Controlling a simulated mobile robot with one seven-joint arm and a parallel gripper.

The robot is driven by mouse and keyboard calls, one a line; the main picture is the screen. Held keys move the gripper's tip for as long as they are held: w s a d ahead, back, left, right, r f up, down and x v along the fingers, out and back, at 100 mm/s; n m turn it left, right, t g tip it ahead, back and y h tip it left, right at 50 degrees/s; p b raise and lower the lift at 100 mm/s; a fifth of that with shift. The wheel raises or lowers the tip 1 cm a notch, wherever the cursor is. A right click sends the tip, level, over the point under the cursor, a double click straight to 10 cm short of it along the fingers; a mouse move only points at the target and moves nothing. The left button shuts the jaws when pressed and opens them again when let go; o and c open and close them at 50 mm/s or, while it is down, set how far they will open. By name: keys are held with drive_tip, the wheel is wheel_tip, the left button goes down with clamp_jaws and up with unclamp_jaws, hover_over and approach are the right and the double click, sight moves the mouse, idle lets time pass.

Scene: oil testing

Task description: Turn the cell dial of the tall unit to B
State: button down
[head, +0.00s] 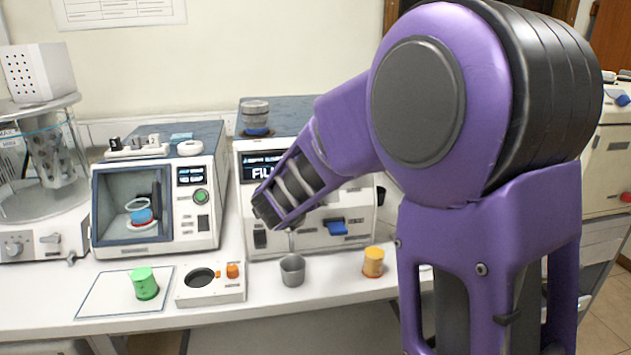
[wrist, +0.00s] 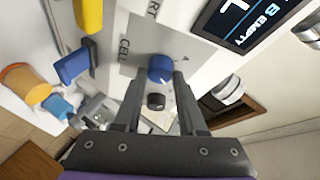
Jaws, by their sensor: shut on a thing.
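The tall unit (head: 356,207) is a white box with a dark top and a black screen, right of the box with a window. In the wrist view its blue cell dial (wrist: 160,68) sits on the front panel beside the word CELL, near a letter A. My gripper (wrist: 160,77) has one finger on each side of the dial and is shut on it. I cannot read the dial's pointer clearly. The unit's screen (wrist: 243,20) shows "B EMPTY" in part. In the head view, my arm hides the dial and part of the unit's front.
A blue lever (head: 337,226) juts from the unit's front. A green cup (head: 145,283) is on a mat at left. A metal-capped vessel (head: 256,115) tops the unit.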

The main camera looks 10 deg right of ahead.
drive_tip(key=shift+r, duration=0.1)
idle(0.3)
drive_tip(key=shift+c, duration=2.4)
unclamp_jaws()
